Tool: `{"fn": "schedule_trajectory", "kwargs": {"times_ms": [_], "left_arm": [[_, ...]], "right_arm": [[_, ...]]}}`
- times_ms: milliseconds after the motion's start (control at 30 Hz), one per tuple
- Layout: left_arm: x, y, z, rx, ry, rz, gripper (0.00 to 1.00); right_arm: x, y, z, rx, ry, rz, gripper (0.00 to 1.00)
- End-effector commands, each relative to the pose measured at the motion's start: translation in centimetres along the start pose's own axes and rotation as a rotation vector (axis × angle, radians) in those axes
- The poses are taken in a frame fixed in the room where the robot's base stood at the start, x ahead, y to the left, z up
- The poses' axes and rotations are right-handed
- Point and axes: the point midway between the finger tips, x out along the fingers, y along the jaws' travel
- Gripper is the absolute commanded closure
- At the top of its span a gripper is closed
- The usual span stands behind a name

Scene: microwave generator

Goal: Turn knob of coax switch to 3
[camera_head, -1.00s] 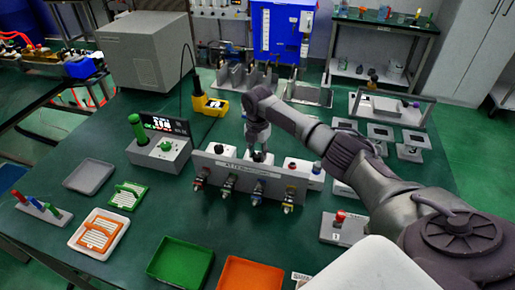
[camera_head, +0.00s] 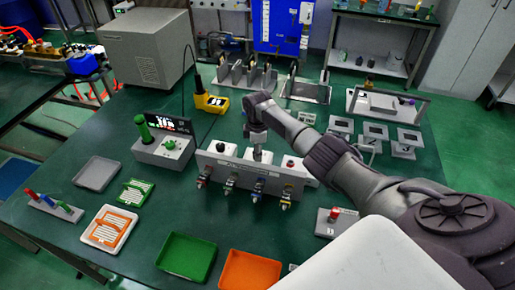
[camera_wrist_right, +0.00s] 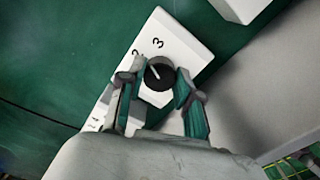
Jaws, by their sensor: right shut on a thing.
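The coax switch is a white box (camera_wrist_right: 184,52) with a round black knob (camera_wrist_right: 160,74) in the right wrist view. Printed 2 and 3 show beside the knob. The knob's white mark points up and left, roughly toward the 2; its exact setting is hard to tell. My right gripper (camera_wrist_right: 156,85) is shut on the knob, one finger on each side. In the head view my right gripper (camera_head: 258,152) reaches down to the middle white box on the grey panel unit (camera_head: 252,180); the knob is hidden there. My left gripper is not in view.
Other white boxes (camera_head: 222,149) stand on both sides of the gripper on the panel unit. Several connectors (camera_head: 228,187) stick out of its front. A grey device with a green handle (camera_head: 162,147) stands left. Green (camera_head: 187,256) and orange (camera_head: 250,270) trays lie in front.

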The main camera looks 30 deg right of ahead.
Motion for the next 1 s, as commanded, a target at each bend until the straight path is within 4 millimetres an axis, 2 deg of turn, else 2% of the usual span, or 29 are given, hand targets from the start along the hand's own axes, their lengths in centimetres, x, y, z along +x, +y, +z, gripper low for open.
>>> {"fn": "schedule_trajectory", "kwargs": {"times_ms": [200,500,1000], "left_arm": [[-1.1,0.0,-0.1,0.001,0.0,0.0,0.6],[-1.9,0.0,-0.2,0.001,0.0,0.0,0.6],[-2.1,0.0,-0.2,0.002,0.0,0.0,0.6]], "right_arm": [[-0.3,0.1,0.0,0.19,-0.001,0.002,1.0],[-0.3,0.1,0.0,0.375,-0.001,0.003,1.0],[-0.2,0.1,0.1,0.466,-0.001,0.004,1.0]]}}
